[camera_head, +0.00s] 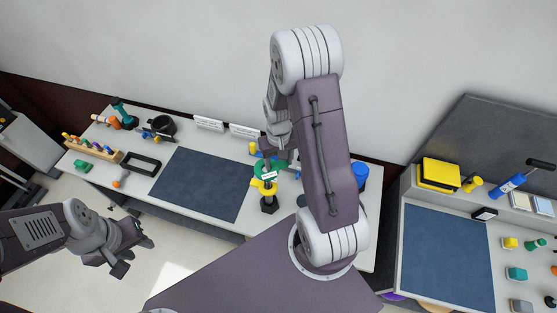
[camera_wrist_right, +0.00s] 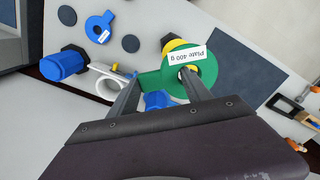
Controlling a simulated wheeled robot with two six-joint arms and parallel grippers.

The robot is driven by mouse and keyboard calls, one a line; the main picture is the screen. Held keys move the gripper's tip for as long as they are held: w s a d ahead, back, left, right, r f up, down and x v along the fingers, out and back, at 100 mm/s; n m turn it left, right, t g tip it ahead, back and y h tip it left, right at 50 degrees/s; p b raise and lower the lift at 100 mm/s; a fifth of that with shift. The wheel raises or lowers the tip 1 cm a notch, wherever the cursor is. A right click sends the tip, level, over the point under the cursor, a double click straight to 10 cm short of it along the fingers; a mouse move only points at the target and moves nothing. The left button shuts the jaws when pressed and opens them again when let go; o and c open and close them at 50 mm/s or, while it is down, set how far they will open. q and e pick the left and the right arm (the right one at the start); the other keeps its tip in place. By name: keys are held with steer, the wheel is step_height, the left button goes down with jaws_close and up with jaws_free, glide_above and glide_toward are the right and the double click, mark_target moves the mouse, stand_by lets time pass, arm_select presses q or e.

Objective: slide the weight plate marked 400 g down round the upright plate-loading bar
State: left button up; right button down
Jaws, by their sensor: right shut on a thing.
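The green weight plate (camera_wrist_right: 205,76) has a white label reading "Plate 400 g" in the right wrist view. My right gripper (camera_wrist_right: 160,80) is shut on its green tab. In the head view the green plate (camera_head: 266,165) is above a yellow piece (camera_head: 262,187), over the black base (camera_head: 269,206) of the plate-loading bar. The bar itself is mostly hidden by the plates and label, so I cannot tell how far the plate's hole is around it. My left gripper (camera_head: 132,256) is open and empty, off the table's front edge at the lower left.
A blue plate (camera_wrist_right: 98,28) lies flat on the white table near a blue knob (camera_wrist_right: 64,64) and a white ring (camera_wrist_right: 108,80). A dark blue mat (camera_head: 200,184) lies left of the bar. A wooden peg rack (camera_head: 92,149) stands at far left. A second table is at right.

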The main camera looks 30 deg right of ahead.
step_height(320, 180, down, 6)
steer(key=b, duration=0.4)
steer(key=shift+r, duration=0.1)
steer(key=shift+r, duration=0.1)
steer(key=shift+f, duration=0.2)
stand_by(1.1)
steer(key=shift+f, duration=0.3)
stand_by(0.4)
steer(key=shift+c, duration=2)
jaws_free()
steer(key=shift+o, duration=0.4)
